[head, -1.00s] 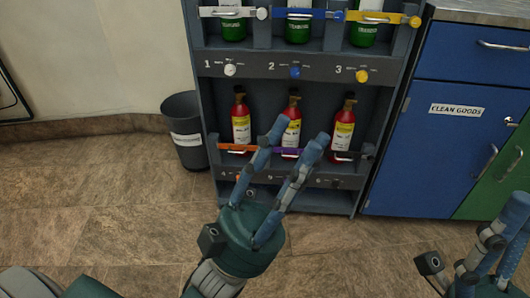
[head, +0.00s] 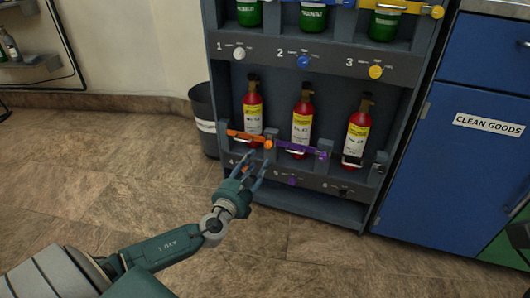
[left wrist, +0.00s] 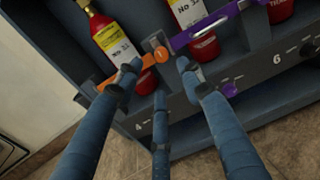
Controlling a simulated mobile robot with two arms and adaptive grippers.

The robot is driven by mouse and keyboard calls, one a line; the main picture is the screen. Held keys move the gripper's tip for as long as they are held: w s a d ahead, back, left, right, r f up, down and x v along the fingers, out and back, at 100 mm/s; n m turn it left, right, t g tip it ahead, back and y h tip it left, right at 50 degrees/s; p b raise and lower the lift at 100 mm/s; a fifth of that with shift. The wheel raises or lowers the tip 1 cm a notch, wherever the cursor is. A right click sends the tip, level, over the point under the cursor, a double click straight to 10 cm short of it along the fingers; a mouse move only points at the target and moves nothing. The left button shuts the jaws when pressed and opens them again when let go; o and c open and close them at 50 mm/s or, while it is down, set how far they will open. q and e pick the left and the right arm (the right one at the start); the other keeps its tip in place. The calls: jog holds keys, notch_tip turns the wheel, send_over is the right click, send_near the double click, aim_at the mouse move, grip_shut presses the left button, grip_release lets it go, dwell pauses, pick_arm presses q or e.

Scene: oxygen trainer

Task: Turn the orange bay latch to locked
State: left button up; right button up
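The orange bar (head: 247,137) lies across the front of the red bottle (head: 253,106) in bay 4, with a round orange end piece at its right. In the left wrist view the orange bar (left wrist: 127,74) runs slightly tilted between the fingertips' far side and the bottle. My left gripper (head: 255,167) is open and empty, just in front of the bay 4 panel and below the bar's right end. In the left wrist view its fingers (left wrist: 158,76) are spread around the area below the end piece; contact cannot be told. My right gripper is out of view.
A purple bar (head: 301,149) and purple knob (head: 292,181) are close by on the right. A grey bin (head: 204,120) stands left of the rack. A blue cabinet (head: 455,170) stands right. The floor in front is clear.

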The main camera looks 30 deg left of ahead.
aim_at(267, 146)
pick_arm(q)
jog(key=b+x, duration=0.2)
jog(key=x, duration=0.6)
jog(key=shift+w+d+f, duration=0.1)
jog(key=shift+d, duration=0.05)
grip_shut()
